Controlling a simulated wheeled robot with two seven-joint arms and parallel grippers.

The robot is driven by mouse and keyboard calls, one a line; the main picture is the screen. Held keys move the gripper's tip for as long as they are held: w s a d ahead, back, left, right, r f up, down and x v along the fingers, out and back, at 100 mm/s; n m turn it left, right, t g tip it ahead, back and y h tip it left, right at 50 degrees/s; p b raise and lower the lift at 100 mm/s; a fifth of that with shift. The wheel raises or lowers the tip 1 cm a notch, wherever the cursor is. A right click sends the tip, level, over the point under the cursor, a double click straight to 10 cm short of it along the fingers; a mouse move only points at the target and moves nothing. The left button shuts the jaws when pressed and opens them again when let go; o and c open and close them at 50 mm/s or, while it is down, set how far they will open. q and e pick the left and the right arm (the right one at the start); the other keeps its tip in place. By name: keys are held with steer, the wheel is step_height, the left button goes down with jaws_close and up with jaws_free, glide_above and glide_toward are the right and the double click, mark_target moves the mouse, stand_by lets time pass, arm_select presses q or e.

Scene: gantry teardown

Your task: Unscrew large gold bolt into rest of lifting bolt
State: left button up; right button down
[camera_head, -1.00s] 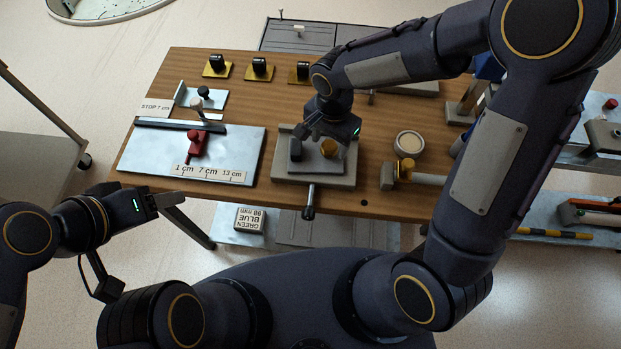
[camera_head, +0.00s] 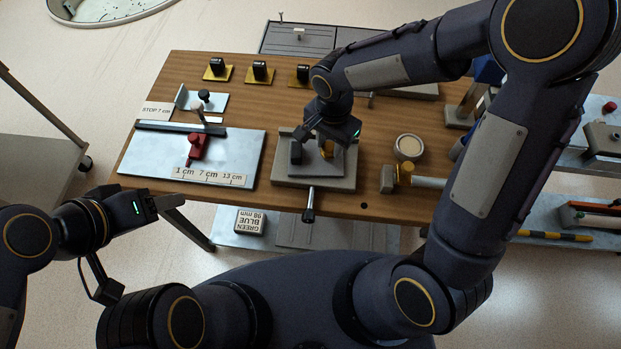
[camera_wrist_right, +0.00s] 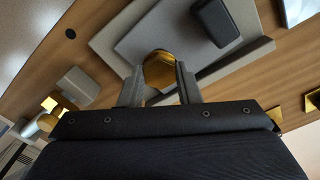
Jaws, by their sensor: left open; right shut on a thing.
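The large gold bolt (camera_head: 327,153) stands in the grey block fixture (camera_head: 315,182) near the table's front edge. My right gripper (camera_head: 322,143) is over it from above and hides part of it. In the right wrist view the gold bolt's round head (camera_wrist_right: 158,69) sits between the two fingers of my right gripper (camera_wrist_right: 160,82), which is shut on it. A dark block (camera_head: 296,152) stands beside the bolt on the fixture. My left gripper (camera_head: 153,206) is open and empty, off the table's front left. I cannot tell which part is the rest of the lifting bolt.
A steel plate (camera_head: 150,165) with a red clamp (camera_head: 196,147) and a ruler strip lies on the left. A round cup (camera_head: 409,147) and a gold-collared hammer-like part (camera_head: 405,170) are right of the fixture. Several black parts on gold plates line the back. A dark handle (camera_head: 309,206) juts over the front edge.

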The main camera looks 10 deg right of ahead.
steer(key=shift+r+p, duration=1.85)
steer(key=shift+r, duration=1.05)
arm_select(q)
step_height(320, 180, up, 4)
steer(key=shift+f, duration=0.1)
steer(key=shift+d, duration=0.1)
arm_select(e)
steer(key=shift+f, duration=0.15)
